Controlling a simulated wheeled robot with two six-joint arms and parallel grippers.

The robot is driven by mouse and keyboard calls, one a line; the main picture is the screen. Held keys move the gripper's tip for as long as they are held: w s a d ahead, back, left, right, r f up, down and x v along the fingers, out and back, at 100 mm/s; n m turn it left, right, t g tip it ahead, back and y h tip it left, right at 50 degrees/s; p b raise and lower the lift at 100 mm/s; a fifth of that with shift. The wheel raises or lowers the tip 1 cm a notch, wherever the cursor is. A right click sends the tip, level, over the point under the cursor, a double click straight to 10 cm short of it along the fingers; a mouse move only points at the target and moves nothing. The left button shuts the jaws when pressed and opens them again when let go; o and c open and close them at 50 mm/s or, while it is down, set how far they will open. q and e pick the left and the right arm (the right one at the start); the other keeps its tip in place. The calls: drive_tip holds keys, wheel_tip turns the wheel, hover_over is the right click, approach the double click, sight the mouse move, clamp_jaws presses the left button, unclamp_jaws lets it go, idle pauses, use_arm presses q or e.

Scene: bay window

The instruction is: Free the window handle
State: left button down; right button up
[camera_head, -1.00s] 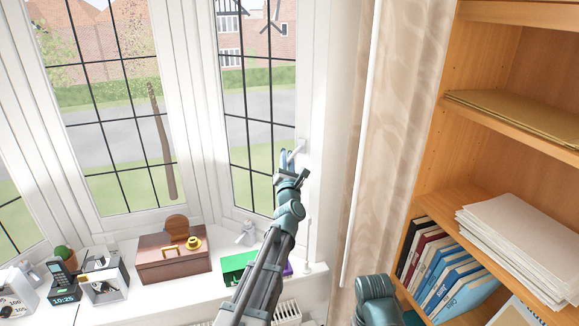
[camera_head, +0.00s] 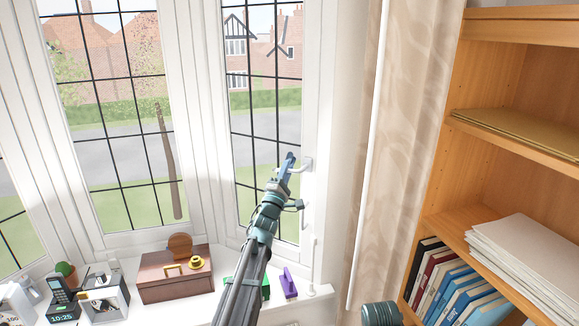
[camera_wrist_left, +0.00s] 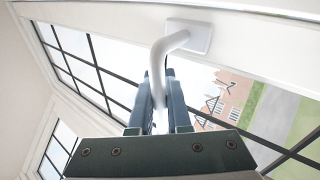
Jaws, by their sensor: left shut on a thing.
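The white window handle (camera_head: 308,163) is on the right-hand frame of the window pane. It also shows in the left wrist view (camera_wrist_left: 173,42), where its bent lever runs from a square plate down between my fingers. My left gripper (camera_head: 287,166) is shut on the handle's lever, and its blue fingers lie on both sides of it in the wrist view (camera_wrist_left: 158,112). The fingers hide the lever's lower part. My right gripper is not in view.
A curtain (camera_head: 395,150) and wooden bookcase (camera_head: 500,170) are at right.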

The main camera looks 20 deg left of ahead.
use_arm(q)
drive_tip(key=shift+r+m+h, duration=0.2)
drive_tip(key=shift+m+h, duration=0.35)
drive_tip(key=shift+m, duration=0.2)
drive_tip(key=shift+r+m+h, duration=0.15)
drive_tip(key=shift+m+h, duration=0.4)
drive_tip(key=shift+m, duration=0.2)
drive_tip(key=shift+d+m+h, duration=0.1)
drive_tip(key=shift+m+h, duration=0.2)
drive_tip(key=shift+h, duration=0.1)
drive_tip(key=c, duration=1.2)
unclamp_jaws()
drive_tip(key=shift+o, duration=0.2)
drive_tip(key=shift+s, duration=0.1)
drive_tip(key=b+v, duration=0.7)
drive_tip(key=v, duration=0.6)
drive_tip(key=shift+s, duration=0.45)
